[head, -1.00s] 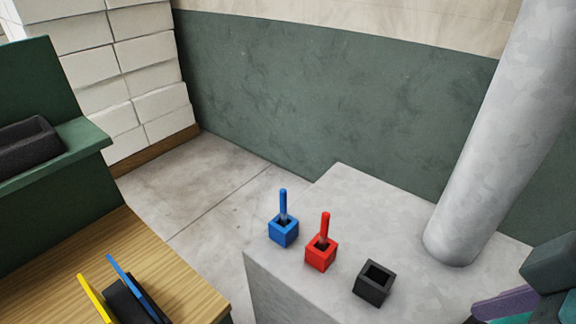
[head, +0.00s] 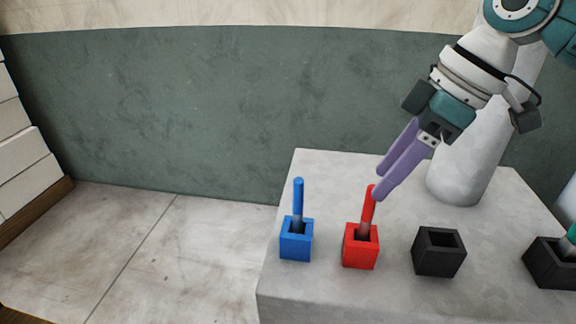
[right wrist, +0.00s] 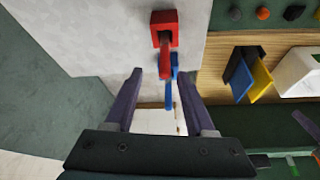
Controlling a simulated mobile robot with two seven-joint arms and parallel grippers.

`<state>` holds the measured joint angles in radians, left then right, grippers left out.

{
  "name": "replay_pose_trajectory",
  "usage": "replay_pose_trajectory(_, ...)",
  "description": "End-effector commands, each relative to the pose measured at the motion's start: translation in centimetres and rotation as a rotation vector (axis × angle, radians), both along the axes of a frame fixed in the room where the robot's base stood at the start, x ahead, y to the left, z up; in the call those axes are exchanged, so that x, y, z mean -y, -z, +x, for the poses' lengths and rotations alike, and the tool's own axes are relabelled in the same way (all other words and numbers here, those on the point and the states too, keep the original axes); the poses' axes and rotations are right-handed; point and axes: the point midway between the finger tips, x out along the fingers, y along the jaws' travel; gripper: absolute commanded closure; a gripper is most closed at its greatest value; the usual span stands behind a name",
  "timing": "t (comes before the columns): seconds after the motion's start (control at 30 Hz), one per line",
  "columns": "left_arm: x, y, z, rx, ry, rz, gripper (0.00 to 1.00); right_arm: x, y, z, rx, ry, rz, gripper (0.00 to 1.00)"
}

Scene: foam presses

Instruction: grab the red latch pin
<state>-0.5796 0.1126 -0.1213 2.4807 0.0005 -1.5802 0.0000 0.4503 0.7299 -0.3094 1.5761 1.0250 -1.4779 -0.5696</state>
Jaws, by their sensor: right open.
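The red latch pin (head: 368,208) stands in a red square holder (head: 361,248) on the grey block, leaning slightly right at its top. My right gripper (head: 379,184) is open, its purple fingertips at the pin's upper end. In the right wrist view the red pin (right wrist: 165,55) rises from its holder (right wrist: 164,27), and its free end appears between the open fingers (right wrist: 161,77). I cannot tell whether a finger touches it. My left gripper is not in view.
A blue pin (head: 298,201) in a blue holder (head: 296,243) stands left of the red one. An empty black holder (head: 438,253) is to the right, and another black holder (head: 548,265) with a teal-topped pin at the right edge.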

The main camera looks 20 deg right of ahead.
Motion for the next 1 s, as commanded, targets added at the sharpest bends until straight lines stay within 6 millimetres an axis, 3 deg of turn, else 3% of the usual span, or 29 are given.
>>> replay_pose_trajectory(0.2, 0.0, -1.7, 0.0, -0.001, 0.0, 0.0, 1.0, -1.0, 2.9, -0.1, -0.006, 0.0, 0.003, 0.45)
replay_pose_trajectory(0.3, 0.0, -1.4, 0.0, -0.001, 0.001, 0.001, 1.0, -1.3, 4.2, 0.4, -0.002, 0.003, 0.002, 0.45)
replay_pose_trajectory(0.63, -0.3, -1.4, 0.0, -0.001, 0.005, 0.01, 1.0, -1.5, 5.0, 0.6, 0.001, 0.001, -0.002, 0.47)
replay_pose_trajectory(1.0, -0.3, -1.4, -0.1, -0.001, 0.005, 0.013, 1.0, -1.4, 4.9, 0.6, 0.0, 0.001, -0.001, 0.88)
